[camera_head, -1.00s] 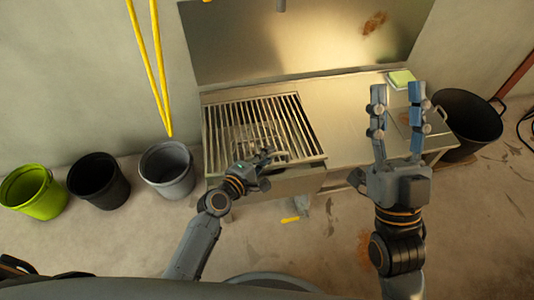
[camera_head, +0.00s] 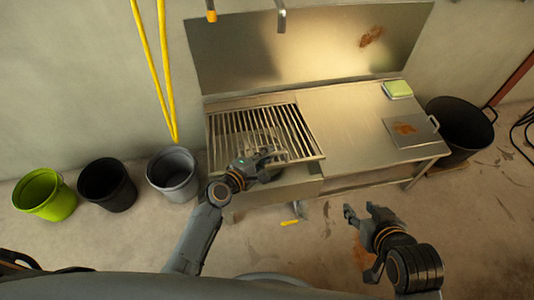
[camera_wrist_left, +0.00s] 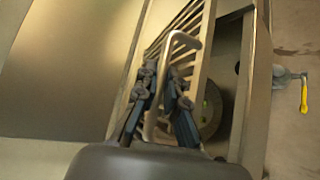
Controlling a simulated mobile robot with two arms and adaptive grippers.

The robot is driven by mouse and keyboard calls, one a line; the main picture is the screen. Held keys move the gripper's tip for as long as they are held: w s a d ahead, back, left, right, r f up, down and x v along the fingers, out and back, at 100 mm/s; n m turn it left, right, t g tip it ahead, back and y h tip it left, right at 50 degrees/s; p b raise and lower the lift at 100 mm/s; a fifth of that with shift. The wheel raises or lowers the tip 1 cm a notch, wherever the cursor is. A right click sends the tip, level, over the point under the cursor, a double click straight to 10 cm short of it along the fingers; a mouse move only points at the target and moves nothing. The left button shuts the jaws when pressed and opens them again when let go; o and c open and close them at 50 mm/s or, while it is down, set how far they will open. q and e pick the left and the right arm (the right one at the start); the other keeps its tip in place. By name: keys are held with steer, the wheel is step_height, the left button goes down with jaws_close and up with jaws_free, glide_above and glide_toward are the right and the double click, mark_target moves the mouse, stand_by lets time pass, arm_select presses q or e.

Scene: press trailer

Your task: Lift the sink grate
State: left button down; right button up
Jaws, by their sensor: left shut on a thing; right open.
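The sink grate (camera_head: 290,130), a rack of parallel metal bars, lies over the sink at the left of the steel counter. In the left wrist view its bars (camera_wrist_left: 198,28) run beside a bent metal handle (camera_wrist_left: 186,38). My left gripper (camera_head: 272,157) is at the grate's near side. In the left wrist view its fingers (camera_wrist_left: 162,98) are shut on the handle. The sink's inside (camera_wrist_left: 228,85) with a round drain shows beside and below the bars; I cannot tell how far the near edge is raised. My right gripper (camera_head: 359,208) is open and empty, low in front of the counter.
The steel counter (camera_head: 345,105) is mostly bare to the right, with a green sponge-like block (camera_head: 398,88) and a rust-stained metal plate (camera_head: 408,131). A black bin (camera_head: 460,128) stands at right. Green (camera_head: 42,193), black (camera_head: 107,184) and grey (camera_head: 171,174) buckets stand at left.

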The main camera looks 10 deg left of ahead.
arm_select(q)
steer(key=shift+w+a+r+p, duration=0.1)
steer(key=shift+w+r+p, duration=0.1)
steer(key=shift+r+p, duration=0.3)
steer(key=shift+w+r+p, duration=0.15)
steer(key=shift+r+p, duration=0.25)
steer(key=shift+p, duration=0.05)
steer(key=shift+w+a+r+g+p, duration=0.1)
steer(key=shift+w+r+g+p, duration=0.2)
steer(key=shift+p, duration=0.4)
arm_select(e)
steer(key=s+d+f+g+h, duration=0.1)
steer(key=s+d+f+g, duration=0.15)
steer(key=s+g, duration=0.45)
arm_select(q)
steer(key=shift+w+r+n+p, duration=0.1)
steer(key=shift+r+n+p, duration=0.2)
steer(key=shift+r+p, duration=0.15)
steer(key=w+a+r+p, duration=0.1)
steer(key=w+r+p, duration=0.4)
steer(key=r+p, duration=0.1)
steer(key=shift+a+r+p, duration=0.3)
steer(key=shift+r, duration=0.15)
arm_select(e)
steer(key=s+f, duration=0.3)
steer(key=f, duration=0.8)
steer(key=s+f, duration=0.3)
steer(key=f, duration=0.8)
steer(key=shift+s+d+f, duration=0.15)
steer(key=shift+d+f, duration=0.2)
